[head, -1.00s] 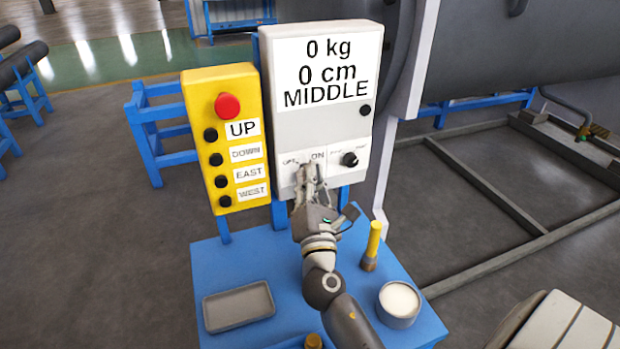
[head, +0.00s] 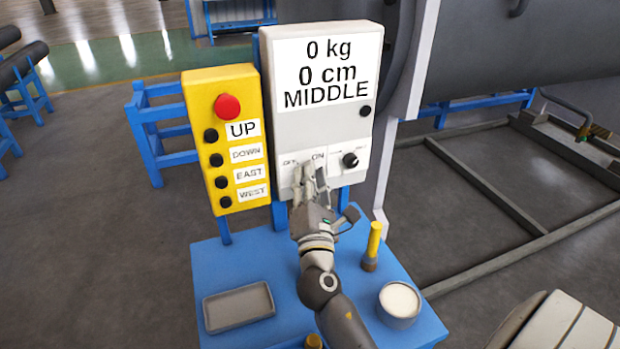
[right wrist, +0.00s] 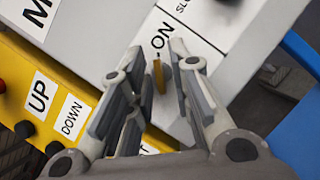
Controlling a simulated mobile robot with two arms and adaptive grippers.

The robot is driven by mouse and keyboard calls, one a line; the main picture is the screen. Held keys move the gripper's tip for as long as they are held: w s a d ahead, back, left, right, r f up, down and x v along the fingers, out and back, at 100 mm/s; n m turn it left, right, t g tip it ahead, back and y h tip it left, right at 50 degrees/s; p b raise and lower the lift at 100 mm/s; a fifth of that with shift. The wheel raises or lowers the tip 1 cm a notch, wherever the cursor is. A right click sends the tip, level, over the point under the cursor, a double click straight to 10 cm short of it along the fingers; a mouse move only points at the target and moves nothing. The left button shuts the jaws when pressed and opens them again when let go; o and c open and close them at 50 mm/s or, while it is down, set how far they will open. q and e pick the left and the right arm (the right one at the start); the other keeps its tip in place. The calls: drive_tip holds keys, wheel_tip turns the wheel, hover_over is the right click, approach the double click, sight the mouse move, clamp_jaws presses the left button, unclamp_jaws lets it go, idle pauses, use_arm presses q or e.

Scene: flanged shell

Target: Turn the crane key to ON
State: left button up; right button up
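The grey-white crane control box (head: 330,125) stands upright behind the blue table, and its display reads 0 kg, 0 cm, MIDDLE. Its lower panel carries the OFF and ON labels. The brass-coloured key (right wrist: 158,76) shows edge-on in the right wrist view, just below the ON label (right wrist: 163,37). My right gripper (head: 312,172) is at this panel, and its fingers hide the key in the head view. In the right wrist view my right gripper (right wrist: 159,65) is open, with a finger on each side of the key and gaps visible. My left gripper is out of view.
A black knob (head: 350,160) sits right of the key panel. The yellow button box (head: 235,140) stands close on the left. The blue table (head: 290,265) holds a grey tray (head: 238,307), a round container (head: 399,303) and a yellow-handled tool (head: 373,245).

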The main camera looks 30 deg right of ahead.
idle(0.3)
drive_tip(key=v, duration=1.2)
idle(0.4)
